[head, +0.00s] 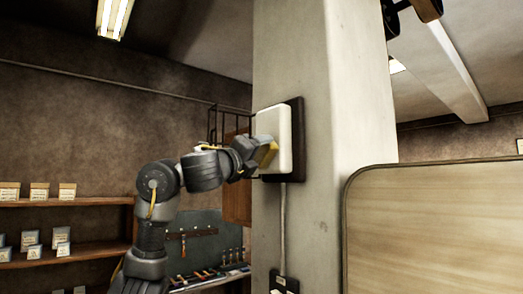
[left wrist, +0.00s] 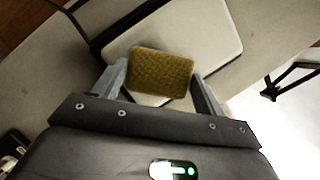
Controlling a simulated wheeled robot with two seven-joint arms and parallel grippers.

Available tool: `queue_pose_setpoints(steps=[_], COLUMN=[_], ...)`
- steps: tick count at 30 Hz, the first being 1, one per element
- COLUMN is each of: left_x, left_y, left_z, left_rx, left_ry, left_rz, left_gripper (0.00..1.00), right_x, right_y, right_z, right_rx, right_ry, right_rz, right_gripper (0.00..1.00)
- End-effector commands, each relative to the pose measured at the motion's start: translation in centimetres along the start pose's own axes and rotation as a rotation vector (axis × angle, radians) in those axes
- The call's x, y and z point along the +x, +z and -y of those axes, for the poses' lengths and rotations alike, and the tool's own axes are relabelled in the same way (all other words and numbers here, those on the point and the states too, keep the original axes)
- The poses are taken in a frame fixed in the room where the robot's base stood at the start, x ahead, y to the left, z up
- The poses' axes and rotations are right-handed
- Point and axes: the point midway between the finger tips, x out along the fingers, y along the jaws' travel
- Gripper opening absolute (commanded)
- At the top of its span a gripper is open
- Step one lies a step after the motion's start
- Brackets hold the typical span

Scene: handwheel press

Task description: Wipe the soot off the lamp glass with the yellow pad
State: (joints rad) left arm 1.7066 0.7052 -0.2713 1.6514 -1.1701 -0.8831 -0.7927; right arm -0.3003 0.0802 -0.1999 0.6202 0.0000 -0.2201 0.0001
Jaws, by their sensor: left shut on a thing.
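The lamp glass (head: 273,122) is a pale, rounded panel on a dark backing plate, fixed to the pillar. It also shows in the left wrist view (left wrist: 215,35), where its visible part looks pale, and I cannot make out any soot. My left gripper (head: 262,155) is shut on the yellow pad (left wrist: 160,72), with one finger on each side. The pad (head: 268,154) is at the lower part of the glass, close against it; I cannot tell whether it touches. The pad and gripper hide part of the glass. My right gripper is not in view.
The concrete pillar (head: 340,90) carries the lamp, with a conduit (head: 283,225) running down to a box (head: 284,282). A wooden panel (head: 440,230) stands at the right. Shelves (head: 60,202) with small boxes are on the left wall.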

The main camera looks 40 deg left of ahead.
Motion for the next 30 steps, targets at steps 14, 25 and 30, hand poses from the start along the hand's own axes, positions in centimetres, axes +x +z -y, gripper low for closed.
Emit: queue_pose_setpoints(steps=[14,25,30], left_x=[0.5,1.2,1.2], left_y=[0.7,2.9,3.1], left_z=[-1.1,-3.3,-3.5], left_rx=[0.000,-0.001,0.001], left_ry=[0.003,0.003,0.001], left_rz=[-0.002,-0.002,-0.001], left_gripper=[0.54,0.54,0.54], right_x=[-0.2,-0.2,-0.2], right_y=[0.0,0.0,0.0], right_z=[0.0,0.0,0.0], right_rx=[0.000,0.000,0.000], right_ry=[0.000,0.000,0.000], right_rz=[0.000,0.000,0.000], right_gripper=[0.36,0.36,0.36])
